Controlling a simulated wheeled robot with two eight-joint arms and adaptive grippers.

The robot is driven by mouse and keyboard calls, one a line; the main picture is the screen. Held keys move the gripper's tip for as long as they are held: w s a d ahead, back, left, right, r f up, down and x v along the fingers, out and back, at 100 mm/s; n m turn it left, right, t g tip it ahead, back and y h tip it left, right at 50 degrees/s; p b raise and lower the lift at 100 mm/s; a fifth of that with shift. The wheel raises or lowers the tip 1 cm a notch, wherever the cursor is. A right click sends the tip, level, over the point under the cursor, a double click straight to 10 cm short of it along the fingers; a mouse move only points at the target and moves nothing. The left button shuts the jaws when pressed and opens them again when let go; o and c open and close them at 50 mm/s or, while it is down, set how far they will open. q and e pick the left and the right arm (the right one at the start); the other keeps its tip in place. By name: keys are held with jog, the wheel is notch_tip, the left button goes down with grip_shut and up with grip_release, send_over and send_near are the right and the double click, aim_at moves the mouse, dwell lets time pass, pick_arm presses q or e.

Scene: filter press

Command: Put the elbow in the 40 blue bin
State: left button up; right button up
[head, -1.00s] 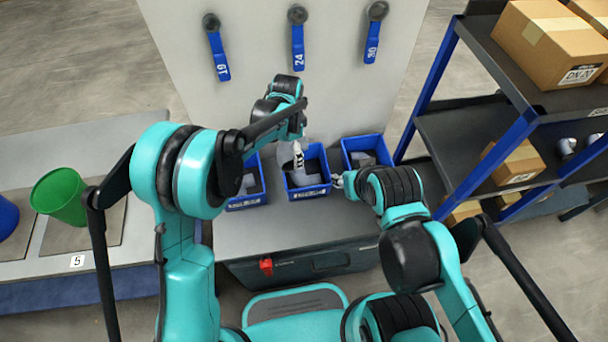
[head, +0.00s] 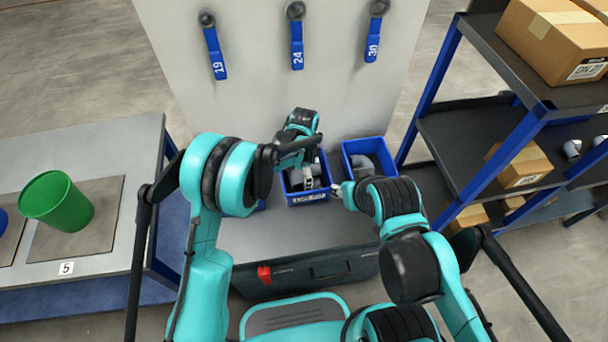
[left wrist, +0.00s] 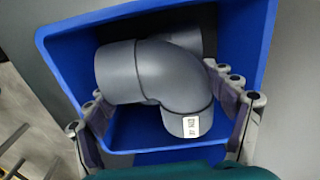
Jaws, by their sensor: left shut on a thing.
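My left gripper (head: 309,180) is at the middle blue bin (head: 308,199) in the head view. In the left wrist view the grey elbow (left wrist: 150,75), with a small white label, lies between the fingers of this gripper (left wrist: 165,108). The gripper is shut on the elbow, inside the outline of the blue bin (left wrist: 262,35). Another grey piece (left wrist: 187,36) shows behind it in the bin. Contact with the bin floor cannot be told. My right gripper (head: 343,190) is beside the bin's right side; its opening is too small to tell.
A second blue bin (head: 370,148) with grey parts stands to the right. Another bin is mostly hidden behind my left arm. A panel with several blue-handled valves stands behind. Shelves with boxes (head: 556,40) are right; a green bucket (head: 57,201) is on the left table.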

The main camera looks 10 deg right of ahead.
pick_arm(q)
jog(key=shift+r, duration=0.1)
jog(key=shift+f, duration=0.2)
jog(key=o, duration=1.1)
jog(key=shift+r, duration=0.15)
